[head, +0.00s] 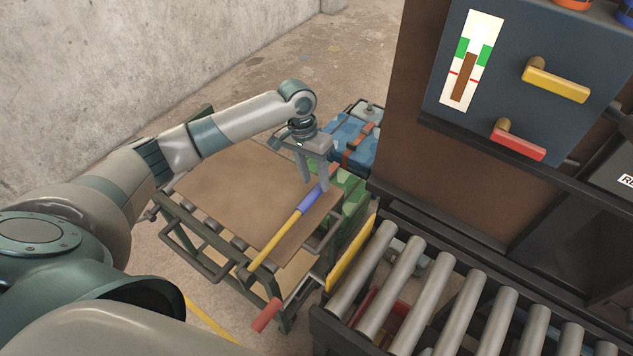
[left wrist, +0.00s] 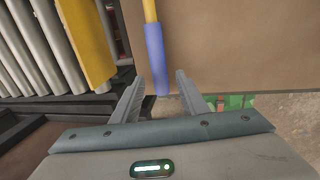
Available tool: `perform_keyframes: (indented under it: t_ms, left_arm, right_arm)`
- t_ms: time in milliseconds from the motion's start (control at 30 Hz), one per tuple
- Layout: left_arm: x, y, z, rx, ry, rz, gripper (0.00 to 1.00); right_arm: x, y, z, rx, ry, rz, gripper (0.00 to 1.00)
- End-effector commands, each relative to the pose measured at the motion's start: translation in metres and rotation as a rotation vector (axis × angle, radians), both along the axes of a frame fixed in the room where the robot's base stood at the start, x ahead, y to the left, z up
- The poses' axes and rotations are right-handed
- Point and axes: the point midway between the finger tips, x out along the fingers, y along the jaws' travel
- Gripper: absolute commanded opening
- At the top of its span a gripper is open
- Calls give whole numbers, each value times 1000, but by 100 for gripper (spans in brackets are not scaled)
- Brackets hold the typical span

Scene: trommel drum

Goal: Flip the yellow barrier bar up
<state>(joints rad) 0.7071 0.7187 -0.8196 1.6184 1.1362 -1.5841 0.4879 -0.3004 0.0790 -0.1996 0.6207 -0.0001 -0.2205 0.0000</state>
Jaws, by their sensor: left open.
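The yellow barrier bar (head: 272,246) lies low and slanting across the brown board on the cart. Its blue grip (head: 309,201) is at the far end. My left gripper (head: 316,185) points down over this grip with its fingers apart. In the left wrist view, the end of the blue grip (left wrist: 156,62) lies between or just ahead of the open fingertips (left wrist: 161,88). I cannot tell whether a finger touches it. The yellow part of the bar (left wrist: 150,10) runs on toward the top edge there. My right gripper is not in view.
The cart's brown board (head: 235,185) lies under my left forearm. A yellow plate (head: 350,256) stands at the end of the roller conveyor (head: 430,290). A dark panel (head: 520,60) with yellow and red handles is at right. Blue and green containers (head: 352,140) stand behind the cart.

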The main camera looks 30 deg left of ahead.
Motion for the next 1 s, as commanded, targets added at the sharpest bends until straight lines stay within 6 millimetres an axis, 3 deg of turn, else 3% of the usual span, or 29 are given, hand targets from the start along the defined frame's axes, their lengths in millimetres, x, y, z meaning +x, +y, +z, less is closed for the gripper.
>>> perform_keyframes:
  t_ms: [233, 633, 800, 1000]
  left_arm:
    - [-1, -5, -25, 0, 2, 0, 40]
    - [-1, -6, -30, 0, 0, 0, 40]
    - [-1, -6, -30, 0, 0, 0, 2]
    - [0, -6, -29, 1, -1, 0, 0]
  right_arm:
    - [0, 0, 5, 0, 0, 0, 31]
    - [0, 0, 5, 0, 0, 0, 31]
    - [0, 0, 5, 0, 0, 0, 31]
    - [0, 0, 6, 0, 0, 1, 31]
